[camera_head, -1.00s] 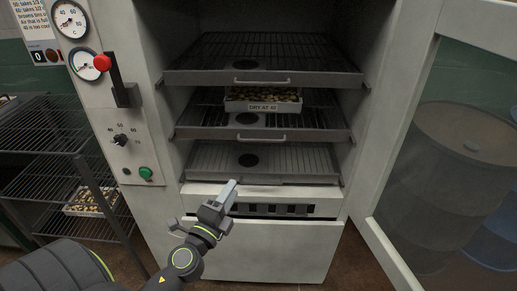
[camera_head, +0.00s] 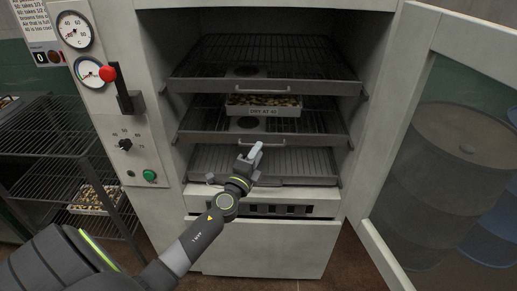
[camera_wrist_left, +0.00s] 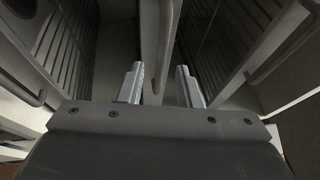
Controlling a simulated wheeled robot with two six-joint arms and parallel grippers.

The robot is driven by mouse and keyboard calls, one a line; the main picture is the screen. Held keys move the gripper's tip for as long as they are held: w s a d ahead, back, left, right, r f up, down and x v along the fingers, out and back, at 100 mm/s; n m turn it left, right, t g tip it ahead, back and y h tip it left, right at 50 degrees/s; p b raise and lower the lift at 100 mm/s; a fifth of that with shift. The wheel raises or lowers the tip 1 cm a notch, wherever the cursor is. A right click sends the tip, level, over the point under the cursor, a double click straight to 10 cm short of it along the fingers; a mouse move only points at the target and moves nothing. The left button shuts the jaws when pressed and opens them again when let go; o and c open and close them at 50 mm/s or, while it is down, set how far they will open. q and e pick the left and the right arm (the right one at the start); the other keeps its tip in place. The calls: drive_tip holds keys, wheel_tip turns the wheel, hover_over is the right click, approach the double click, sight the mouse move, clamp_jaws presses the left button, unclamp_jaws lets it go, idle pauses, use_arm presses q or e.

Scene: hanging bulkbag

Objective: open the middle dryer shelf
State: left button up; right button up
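The middle dryer shelf (camera_head: 318,121) is a dark wire rack pushed inside the open cabinet, with a thin bar handle (camera_head: 262,142) on its front edge. A small tray of pieces labelled "DRY AT 40" (camera_head: 263,107) stands on it. My left gripper (camera_head: 254,152) is right at the front of this handle, pointing up at it. In the left wrist view my left gripper (camera_wrist_left: 159,88) has its two fingers apart. A pale bar (camera_wrist_left: 157,40) shows beyond, in line with the gap; I cannot tell whether it touches a finger. My right gripper is out of view.
The top shelf (camera_head: 310,70) and the bottom shelf (camera_head: 300,165) are also inside. The open glass door (camera_head: 392,232) stands on the right, with a grey drum (camera_head: 440,170) seen through it. A control panel (camera_head: 122,120) and wire rack (camera_head: 40,150) are on the left.

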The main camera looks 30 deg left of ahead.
use_arm(q)
drive_tip(key=shift+w+a+r, duration=0.1)
drive_tip(key=shift+w+a, duration=0.05)
drive_tip(key=shift+w, duration=0.55)
drive_tip(key=shift+c, duration=0.4)
clamp_jaws()
